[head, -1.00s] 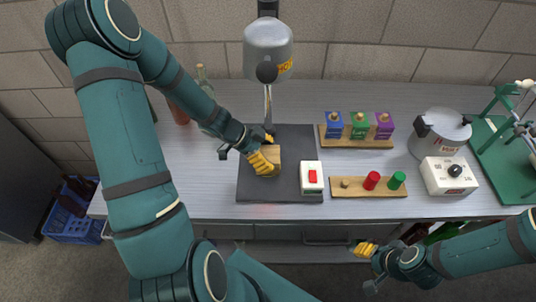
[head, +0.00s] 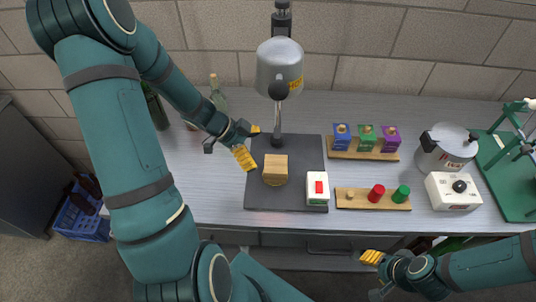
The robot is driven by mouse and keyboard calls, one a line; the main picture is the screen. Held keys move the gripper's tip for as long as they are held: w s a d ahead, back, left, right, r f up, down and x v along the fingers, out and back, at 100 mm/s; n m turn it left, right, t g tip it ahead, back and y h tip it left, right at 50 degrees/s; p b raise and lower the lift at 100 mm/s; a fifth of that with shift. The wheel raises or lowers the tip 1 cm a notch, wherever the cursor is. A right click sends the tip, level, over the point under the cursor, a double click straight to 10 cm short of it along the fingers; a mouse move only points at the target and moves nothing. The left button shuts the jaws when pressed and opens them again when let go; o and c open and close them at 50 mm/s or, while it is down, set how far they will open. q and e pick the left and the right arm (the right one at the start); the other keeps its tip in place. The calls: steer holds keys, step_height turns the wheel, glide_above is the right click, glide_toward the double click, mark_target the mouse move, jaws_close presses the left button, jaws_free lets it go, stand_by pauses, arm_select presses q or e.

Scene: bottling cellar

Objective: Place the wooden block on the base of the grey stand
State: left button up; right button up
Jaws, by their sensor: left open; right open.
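The wooden block (head: 275,164) sits on the dark grey base plate (head: 311,155) of the grey stand (head: 279,65), in front of the stand's post. A rounded tan edge shows under the block's front; I cannot tell whether it is a separate disc. My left gripper (head: 250,144) is open and empty. Its yellow fingertips are to the left of the block and a little behind it, apart from it. My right gripper (head: 372,275) is open and empty at the lower right, in front of the bench edge.
A white box with a red switch (head: 317,188) stands on the plate's right front corner. To the right are two wooden racks (head: 362,155) (head: 370,204), a metal pot (head: 446,150) and a white box with a black knob (head: 453,191). A green bottle (head: 217,93) stands behind my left arm.

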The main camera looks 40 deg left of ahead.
arm_select(q)
steer(key=shift+p+v, duration=0.3)
steer(key=shift+v, duration=1.35)
steer(key=shift+f, duration=0.1)
